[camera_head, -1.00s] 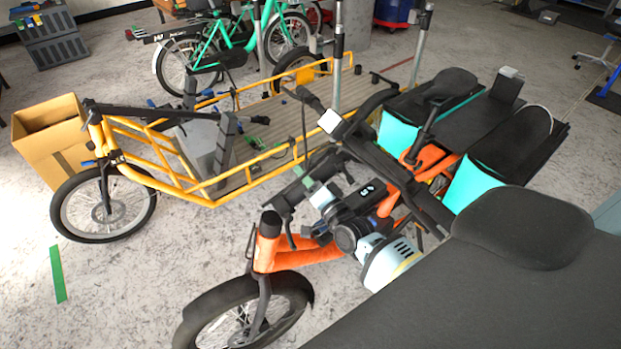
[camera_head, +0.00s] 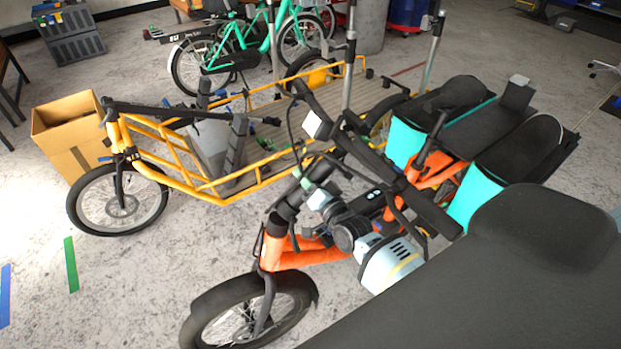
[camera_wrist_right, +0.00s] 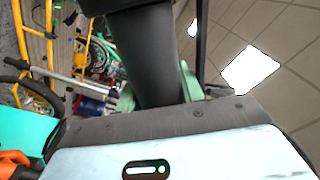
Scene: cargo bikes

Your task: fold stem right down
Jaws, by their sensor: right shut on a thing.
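The orange cargo bike (camera_head: 305,256) stands in the middle of the head view. Its black stem (camera_head: 287,207) rises from the orange head tube and leans up to the right, towards the dark handlebar (camera_head: 370,155). My right gripper (camera_head: 308,184) is at the stem's upper part, with its wrist behind it over the frame. In the right wrist view, the green fingers (camera_wrist_right: 158,98) of this gripper close on both sides of the thick black stem (camera_wrist_right: 147,50). The far end of the stem is cut off there. My left gripper is not in view.
Teal-sided boxes (camera_head: 473,197) with dark tops sit on the orange bike's rear. A yellow cargo bike (camera_head: 190,165) stands close behind, with a cardboard box (camera_head: 72,135) at its left. Open floor (camera_head: 120,285) lies at the lower left.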

